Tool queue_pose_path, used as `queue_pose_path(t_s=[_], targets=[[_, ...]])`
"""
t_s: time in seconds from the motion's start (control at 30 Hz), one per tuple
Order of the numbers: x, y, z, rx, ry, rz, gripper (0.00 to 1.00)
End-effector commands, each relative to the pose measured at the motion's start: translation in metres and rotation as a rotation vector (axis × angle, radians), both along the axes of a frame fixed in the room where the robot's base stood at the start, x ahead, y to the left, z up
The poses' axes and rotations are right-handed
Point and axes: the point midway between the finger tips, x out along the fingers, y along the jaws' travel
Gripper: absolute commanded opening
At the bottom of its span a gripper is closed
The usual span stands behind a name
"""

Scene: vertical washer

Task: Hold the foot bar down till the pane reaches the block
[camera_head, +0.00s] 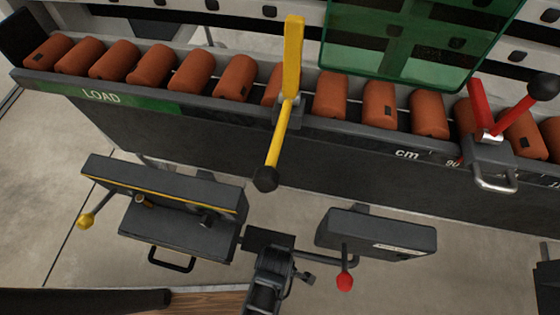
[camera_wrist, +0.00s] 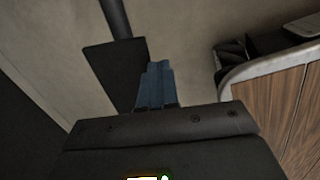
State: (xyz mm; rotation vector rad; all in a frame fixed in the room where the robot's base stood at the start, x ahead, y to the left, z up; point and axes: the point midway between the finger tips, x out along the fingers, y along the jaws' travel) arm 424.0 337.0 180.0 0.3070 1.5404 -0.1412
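The green see-through pane (camera_head: 415,45) stands at the upper right of the head view, above the rail of rollers. A grey block (camera_head: 488,152) with a red lever and a metal loop sits on the rail's front edge, right of the pane's lower edge. A flat dark plate (camera_head: 268,238), which looks like the foot bar, is low in the middle. A dark plate on a stem also shows in the wrist view (camera_wrist: 112,72). My gripper (camera_wrist: 156,68) has its blue fingers together, with nothing seen between them, and overlaps the plate's right edge; I cannot tell if they touch.
A yellow lever (camera_head: 282,115) with a black knob stands on the rail among several orange rollers (camera_head: 152,64). Dark boxes with a yellow knob (camera_head: 86,220) and a red knob (camera_head: 345,281) flank my arm. A wood-sided cabinet (camera_wrist: 270,100) is right in the wrist view.

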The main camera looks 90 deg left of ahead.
Motion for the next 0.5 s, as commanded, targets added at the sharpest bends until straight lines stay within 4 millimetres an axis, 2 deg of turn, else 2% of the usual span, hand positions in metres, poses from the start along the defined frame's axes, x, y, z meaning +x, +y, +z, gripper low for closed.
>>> queue_pose_path(t_s=[0.03,0.2,0.3,0.5], targets=[[-0.002,-0.003,0.018,0.001,0.002,-0.002,0.00],[-0.003,-0.011,0.052,0.002,0.001,-0.002,0.00],[-0.004,-0.014,0.068,0.003,-0.001,-0.001,0.00],[-0.005,-0.018,0.084,0.003,-0.001,-0.001,0.00]])
